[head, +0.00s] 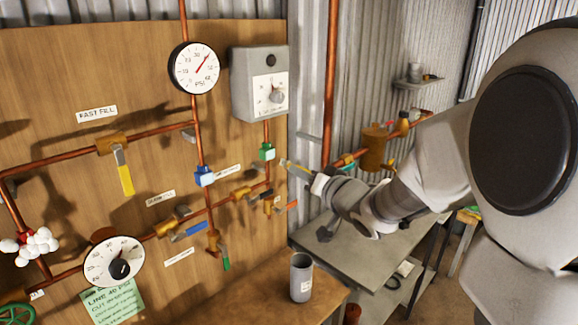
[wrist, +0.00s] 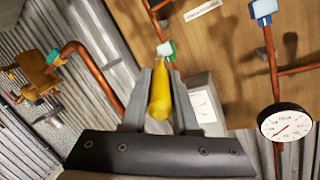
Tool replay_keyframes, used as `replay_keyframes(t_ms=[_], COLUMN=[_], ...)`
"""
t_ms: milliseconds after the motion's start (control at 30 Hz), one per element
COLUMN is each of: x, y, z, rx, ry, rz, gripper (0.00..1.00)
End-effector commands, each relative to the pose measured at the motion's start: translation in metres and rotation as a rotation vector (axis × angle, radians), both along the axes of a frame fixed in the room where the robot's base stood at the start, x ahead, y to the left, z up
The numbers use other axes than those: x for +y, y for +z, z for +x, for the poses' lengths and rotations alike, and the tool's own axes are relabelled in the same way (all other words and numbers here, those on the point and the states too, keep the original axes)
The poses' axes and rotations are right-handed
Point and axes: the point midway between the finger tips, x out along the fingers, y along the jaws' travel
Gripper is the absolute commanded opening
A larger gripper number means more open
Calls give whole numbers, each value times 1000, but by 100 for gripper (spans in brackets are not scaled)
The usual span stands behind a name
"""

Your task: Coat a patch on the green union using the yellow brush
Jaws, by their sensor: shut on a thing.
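The green union (head: 267,152) sits on a copper pipe below the grey box on the wooden board. It also shows at the top middle of the wrist view (wrist: 167,48). My gripper (head: 307,174) is to the right of the union. In the wrist view my gripper (wrist: 161,80) is shut on the yellow brush (wrist: 159,97), whose tip points at the union. In the head view the brush (head: 287,163) is small and thin. The tip appears close to or at the union; I cannot tell whether they touch. Any coating on the union is too small to make out.
A blue union (head: 204,176) is on the pipe left of the green one. The grey box (head: 259,84) and a pressure gauge (head: 194,68) are above. A grey cup (head: 301,277) stands on the wooden bench below. A grey table (head: 375,250) is under my arm.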

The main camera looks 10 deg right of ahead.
Motion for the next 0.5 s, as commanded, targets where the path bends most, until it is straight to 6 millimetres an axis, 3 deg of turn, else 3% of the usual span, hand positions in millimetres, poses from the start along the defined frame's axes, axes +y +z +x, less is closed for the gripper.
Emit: replay_keyframes(t_ms=[500], x=[-6], y=[0], z=[-8], rx=[0], ry=[-2], rz=[1], gripper=[0])
